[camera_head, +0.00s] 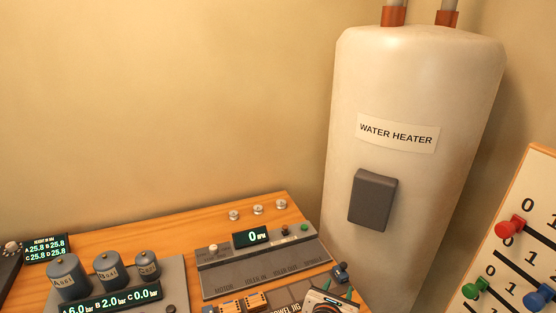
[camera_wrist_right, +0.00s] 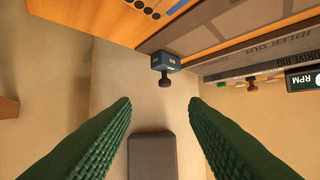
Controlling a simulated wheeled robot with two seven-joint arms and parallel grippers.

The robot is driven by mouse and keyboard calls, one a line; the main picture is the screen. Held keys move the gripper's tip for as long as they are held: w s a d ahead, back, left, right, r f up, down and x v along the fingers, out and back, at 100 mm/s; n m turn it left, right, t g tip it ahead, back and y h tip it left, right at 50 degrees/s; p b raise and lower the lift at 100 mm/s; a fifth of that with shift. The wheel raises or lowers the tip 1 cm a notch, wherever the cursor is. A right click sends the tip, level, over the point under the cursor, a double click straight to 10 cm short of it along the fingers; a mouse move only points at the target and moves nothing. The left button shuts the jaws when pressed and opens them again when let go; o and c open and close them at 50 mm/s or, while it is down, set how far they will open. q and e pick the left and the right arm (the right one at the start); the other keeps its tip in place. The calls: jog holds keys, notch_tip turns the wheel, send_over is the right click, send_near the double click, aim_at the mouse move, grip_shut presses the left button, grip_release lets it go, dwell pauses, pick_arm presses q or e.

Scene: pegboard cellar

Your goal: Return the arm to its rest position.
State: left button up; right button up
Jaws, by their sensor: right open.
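My right gripper (camera_head: 338,296) shows at the bottom edge of the head view, beside the right end of the wooden bench, with most of it cut off by the frame. In the right wrist view its two green ribbed fingers (camera_wrist_right: 160,101) stand wide apart with nothing between them. Beyond them are the pale water heater (camera_wrist_right: 110,75) and its dark grey box (camera_wrist_right: 152,155). The heater (camera_head: 410,90) and box (camera_head: 372,200) also show in the head view. My left gripper is not in view.
The wooden bench (camera_head: 130,237) holds a grey panel with an rpm display (camera_head: 251,237) and several grey cylinders, including one at the left (camera_head: 68,278). A small blue block with a dark knob (camera_wrist_right: 166,64) sits at the bench edge near my fingers. A pegboard (camera_head: 528,195) stands right.

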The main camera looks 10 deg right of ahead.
jog(key=s+d+f+m+g+y, duration=0.1)
jog(key=s+f+m+g+y, duration=0.25)
jog(key=s+m, duration=1)
jog(key=s+d+f+m+g+y, duration=0.1)
jog(key=s+f+m+g+y, duration=0.3)
jog(key=s+m, duration=0.95)
notch_tip(320, 180, down, 24)
jog(key=s+g, duration=0.1)
jog(key=g, duration=0.1)
jog(key=s+d+f, duration=0.2)
jog(key=s+f, duration=1.3)
jog(key=s, duration=0.1)
jog(key=shift+s+d+f+g+h, duration=0.15)
jog(key=shift+d+f+g+h, duration=0.1)
jog(key=shift+g+h, duration=0.2)
